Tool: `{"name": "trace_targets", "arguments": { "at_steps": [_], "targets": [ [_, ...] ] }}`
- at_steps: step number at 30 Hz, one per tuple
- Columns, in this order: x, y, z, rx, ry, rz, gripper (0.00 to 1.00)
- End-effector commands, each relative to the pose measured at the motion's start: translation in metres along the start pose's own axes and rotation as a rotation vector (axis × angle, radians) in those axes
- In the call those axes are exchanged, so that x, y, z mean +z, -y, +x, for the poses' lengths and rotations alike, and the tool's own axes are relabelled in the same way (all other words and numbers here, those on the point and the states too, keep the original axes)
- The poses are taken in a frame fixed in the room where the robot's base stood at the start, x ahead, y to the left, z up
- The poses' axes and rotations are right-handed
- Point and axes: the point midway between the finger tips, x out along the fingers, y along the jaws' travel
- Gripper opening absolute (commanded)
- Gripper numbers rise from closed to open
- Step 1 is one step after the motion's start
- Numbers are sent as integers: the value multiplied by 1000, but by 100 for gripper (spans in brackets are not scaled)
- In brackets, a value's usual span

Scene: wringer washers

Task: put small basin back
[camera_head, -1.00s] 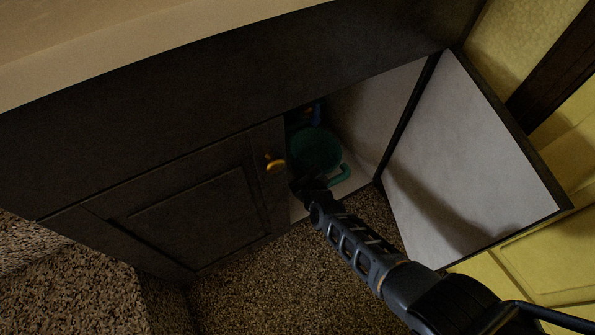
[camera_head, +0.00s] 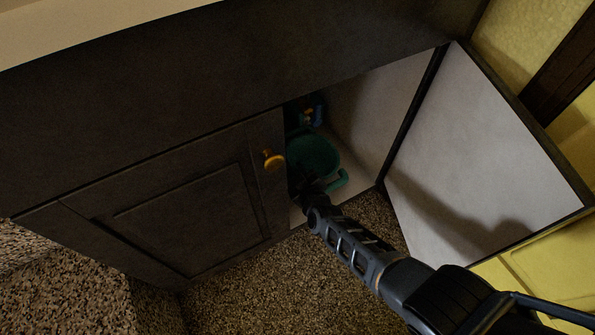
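A green small basin (camera_head: 316,152) with a handle stands inside the open cabinet (camera_head: 370,110), on its pale floor. My gripper (camera_head: 308,186) reaches into the cabinet opening at the basin's near side, close to the handle. The fingers are dark and small against the shadow, so I cannot tell whether they are open, shut, or touching the basin.
The right door (camera_head: 480,160) stands open. A blue object (camera_head: 312,110) is behind the basin. Speckled carpet (camera_head: 255,285) lies below.

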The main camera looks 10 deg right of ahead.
Motion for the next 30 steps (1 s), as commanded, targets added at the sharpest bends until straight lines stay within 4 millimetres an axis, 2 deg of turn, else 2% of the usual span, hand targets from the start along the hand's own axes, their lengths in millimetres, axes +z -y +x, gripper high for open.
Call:
{"name": "trace_targets", "arguments": {
  "at_steps": [4, 14, 20, 30],
  "targets": [
    [0, 0, 0, 0, 0, 0, 34],
    [-2, -1, -1, 1, 0, 0, 34],
    [-5, -4, -32, 1, 3, 3, 34],
    [-4, -3, -98, 2, 2, 2, 34]
  ]
}}
